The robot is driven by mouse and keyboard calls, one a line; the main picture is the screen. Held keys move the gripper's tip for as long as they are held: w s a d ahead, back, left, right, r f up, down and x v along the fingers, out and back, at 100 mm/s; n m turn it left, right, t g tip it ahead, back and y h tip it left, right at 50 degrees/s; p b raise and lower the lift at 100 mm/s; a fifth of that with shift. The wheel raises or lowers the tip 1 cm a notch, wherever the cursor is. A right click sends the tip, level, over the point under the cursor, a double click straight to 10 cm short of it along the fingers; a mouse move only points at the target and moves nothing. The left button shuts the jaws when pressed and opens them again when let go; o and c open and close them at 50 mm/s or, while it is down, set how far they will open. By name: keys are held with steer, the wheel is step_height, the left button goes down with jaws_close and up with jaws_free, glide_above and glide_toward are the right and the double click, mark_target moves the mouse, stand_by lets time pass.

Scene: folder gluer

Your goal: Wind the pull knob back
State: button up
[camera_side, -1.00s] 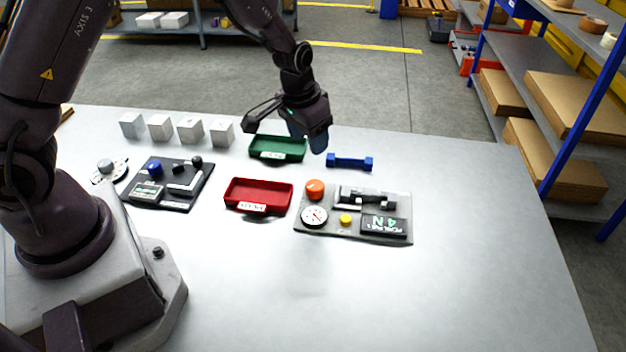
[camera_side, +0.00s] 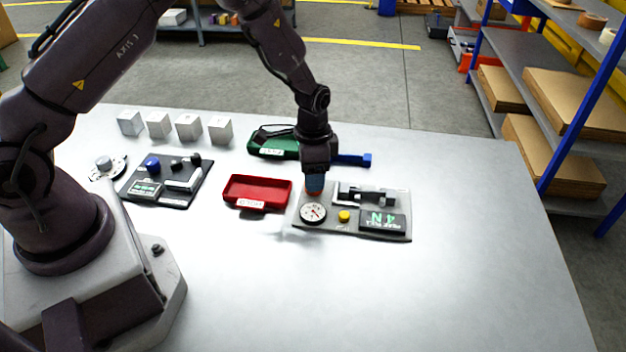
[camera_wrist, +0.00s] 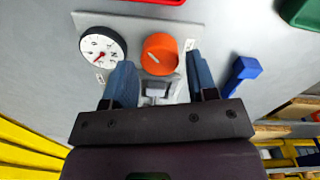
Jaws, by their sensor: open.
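The orange round knob (camera_wrist: 160,54) has a pale pointer line on top. In the wrist view it lies between and just ahead of the two blue fingertips of my gripper (camera_wrist: 160,80), which are apart. In the side view my gripper (camera_side: 314,184) points down over the knob's place and hides most of it. I cannot tell whether a finger touches it. The knob sits on the grey panel (camera_side: 330,229) beside a white dial gauge (camera_side: 313,212), which also shows in the wrist view (camera_wrist: 103,48). A yellow button (camera_side: 344,216) and a force display (camera_side: 382,222) are on the same panel.
A red tray (camera_side: 257,192) is left of the panel. A green tray (camera_side: 270,145) and a blue bar (camera_side: 353,160) are behind my gripper. A black panel (camera_side: 168,181) and several white cubes (camera_side: 188,127) stand further left. The front table is clear.

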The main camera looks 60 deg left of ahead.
steer(key=shift+f, duration=1.25)
steer(key=c, duration=0.7)
steer(key=shift+o, duration=0.2)
steer(key=shift+n, duration=0.4)
steer(key=n, duration=0.3)
steer(key=shift+r+n, duration=0.1)
steer(key=shift+n, duration=0.2)
steer(key=n, duration=0.4)
steer(key=shift+n, duration=0.4)
